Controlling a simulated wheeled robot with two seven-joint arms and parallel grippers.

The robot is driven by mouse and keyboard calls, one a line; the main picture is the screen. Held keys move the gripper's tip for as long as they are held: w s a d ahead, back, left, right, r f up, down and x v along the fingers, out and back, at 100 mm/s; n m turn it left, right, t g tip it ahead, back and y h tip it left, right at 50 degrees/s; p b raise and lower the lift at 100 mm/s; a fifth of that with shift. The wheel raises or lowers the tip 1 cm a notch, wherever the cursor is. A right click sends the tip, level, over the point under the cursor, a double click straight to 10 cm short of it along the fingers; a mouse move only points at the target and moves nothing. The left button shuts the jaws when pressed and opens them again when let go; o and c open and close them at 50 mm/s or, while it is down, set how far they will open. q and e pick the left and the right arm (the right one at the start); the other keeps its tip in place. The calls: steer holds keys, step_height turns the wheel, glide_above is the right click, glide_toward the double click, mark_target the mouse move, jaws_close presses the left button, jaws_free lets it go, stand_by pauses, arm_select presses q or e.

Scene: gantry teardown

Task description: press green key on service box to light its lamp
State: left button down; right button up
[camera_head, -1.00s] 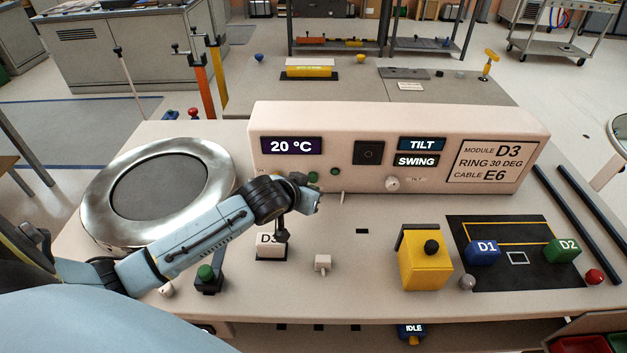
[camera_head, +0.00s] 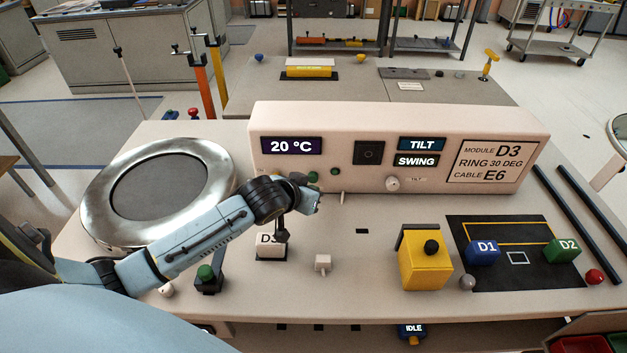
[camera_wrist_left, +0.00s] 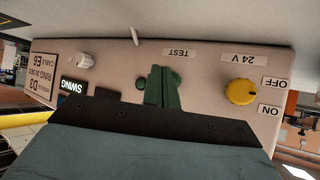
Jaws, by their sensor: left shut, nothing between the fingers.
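The service box (camera_head: 350,183) is the long pale box at the back of the bench, with lit 20 °C, TILT and SWING displays. Two small dark-green round parts are on its front: the one (camera_head: 313,177) by the TEST label, which looks like the green key, and another (camera_head: 334,171) to its right, perhaps the lamp. Neither clearly glows. My left gripper (camera_head: 316,199) is shut and empty, in front of the box just below these parts. In the left wrist view its fingers (camera_wrist_left: 162,88) cover part of the space between them; contact cannot be told.
In the left wrist view a yellow 24 V knob (camera_wrist_left: 241,92) with ON and OFF labels is beside the TEST area. A white knob (camera_head: 392,184) is further right. A round metal ring (camera_head: 95,215) lies left, and a yellow block (camera_head: 425,266) stands in front.

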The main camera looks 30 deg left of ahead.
stand_by(0.3)
arm_select(q)
steer(key=shift+w+a+r+p, duration=0.1)
steer(key=shift+w+a+p, duration=0.1)
steer(key=shift+w+p, duration=0.15)
steer(key=shift+w+a, duration=0.3)
steer(key=shift+w, duration=0.15)
stand_by(0.7)
steer(key=shift+s+d+p, duration=0.4)
steer(key=shift+s+p, duration=0.3)
steer(key=shift+p, duration=0.2)
steer(key=shift+s+d, duration=0.1)
